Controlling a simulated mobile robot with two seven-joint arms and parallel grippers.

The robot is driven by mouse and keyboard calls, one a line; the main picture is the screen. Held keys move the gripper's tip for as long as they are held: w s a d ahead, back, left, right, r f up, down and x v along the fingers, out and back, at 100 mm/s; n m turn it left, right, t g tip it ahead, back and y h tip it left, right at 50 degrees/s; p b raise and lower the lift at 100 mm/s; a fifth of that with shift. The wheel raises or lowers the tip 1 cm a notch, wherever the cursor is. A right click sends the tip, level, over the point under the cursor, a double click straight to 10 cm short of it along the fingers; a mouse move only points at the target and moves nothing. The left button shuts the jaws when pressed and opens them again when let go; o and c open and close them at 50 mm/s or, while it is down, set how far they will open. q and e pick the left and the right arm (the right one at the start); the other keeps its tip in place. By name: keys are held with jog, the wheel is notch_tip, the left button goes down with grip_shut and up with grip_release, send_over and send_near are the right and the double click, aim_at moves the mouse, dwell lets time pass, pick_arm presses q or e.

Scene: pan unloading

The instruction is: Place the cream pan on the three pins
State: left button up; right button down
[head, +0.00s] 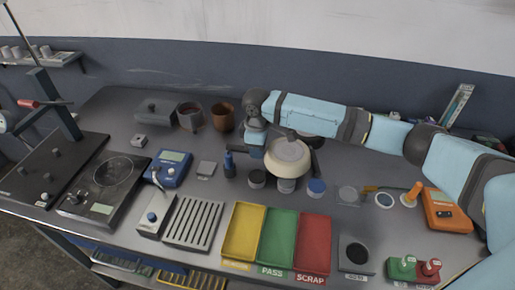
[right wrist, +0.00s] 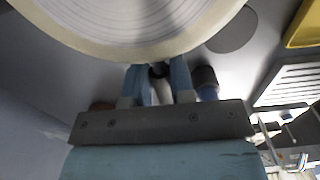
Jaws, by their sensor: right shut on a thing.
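The cream pan (head: 287,157) is held in the air above the back middle of the bench. My right gripper (head: 257,143) is shut on it at its left side. In the right wrist view the pan (right wrist: 150,22) fills the top, a round face with a cream rim, and the fingers (right wrist: 160,75) close on a small dark part at its edge, probably the handle. Several short pins (head: 55,152) stand on a dark board (head: 85,160) at the far left, well away from the pan. My left gripper is not in view.
A gauge stand (head: 60,105) rises from the pin board. Beside it are a hot plate (head: 105,185) and a blue meter (head: 172,167). Brown pots (head: 222,117) stand at the back. Small jars and a blue bottle (head: 229,163) stand near the pan; coloured trays (head: 277,237) lie in front.

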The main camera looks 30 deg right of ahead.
jog(key=shift+f, duration=0.2)
jog(key=shift+f, duration=0.15)
jog(key=c, duration=1)
grip_release()
jog(key=shift+f, duration=0.1)
jog(key=shift+r, duration=0.5)
notch_tip(320, 180, up, 12)
jog(key=shift+f, duration=0.1)
jog(key=shift+a, duration=0.1)
